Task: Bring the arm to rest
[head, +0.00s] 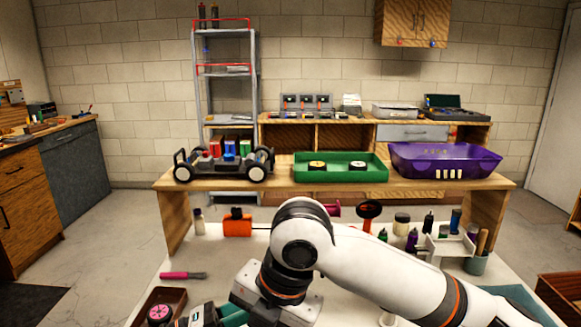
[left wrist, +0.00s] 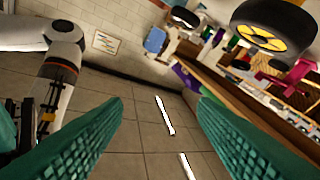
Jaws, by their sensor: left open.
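My left gripper (left wrist: 160,125) shows in the left wrist view with its two teal, mesh-textured fingers wide apart. Nothing is between them, only the tiled floor further off. In the head view one white arm with orange rings comes in from the right and bends down at its joint. Its gripper (head: 222,317), with teal parts, is low at the bottom edge, partly cut off, right of a dark brown tray (head: 143,299); whether it is open is unclear. The car chassis (head: 225,158) stands on the raised shelf, with dark wheels visible.
A pink-handled tool (head: 183,275), an orange box (head: 238,225) and several bottles are on the white table. A yellow-hubbed wheel (left wrist: 270,26) looms large in the left wrist view.

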